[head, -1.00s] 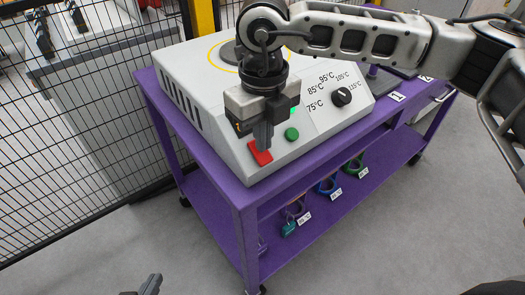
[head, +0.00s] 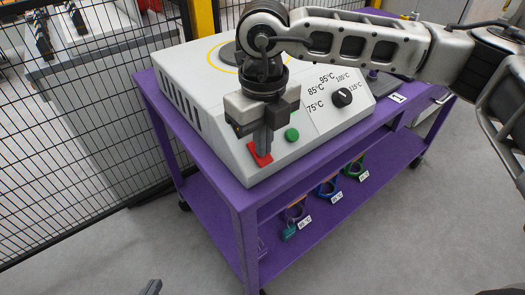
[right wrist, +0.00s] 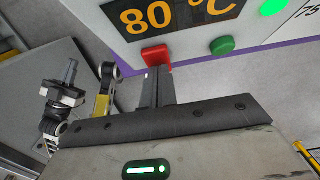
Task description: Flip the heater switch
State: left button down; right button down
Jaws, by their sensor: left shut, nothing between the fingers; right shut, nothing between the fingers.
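The heater (head: 215,110) is a pale box on a purple cart. Its sloped front carries a red switch (head: 258,157), a green button (head: 292,134) and a black dial (head: 341,97). My right gripper (head: 263,152) is shut and empty, pointing down, its fingertips at the red switch and partly covering it. In the right wrist view the shut fingers (right wrist: 157,72) reach up to the red switch (right wrist: 156,56); contact is not clear. An orange display (right wrist: 175,14) reads 80 °C. My left gripper (head: 151,287) shows only its tip at the bottom edge.
The purple cart (head: 245,215) has a lower shelf with several coloured rings (head: 327,187) and tags. A black mesh fence (head: 90,130) stands at the left. Grey floor in front of the cart is free.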

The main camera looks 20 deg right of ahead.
notch_tip(320, 180, up, 7)
jog(key=p, duration=0.3)
jog(key=shift+p, duration=0.35)
jog(key=shift+f, duration=0.15)
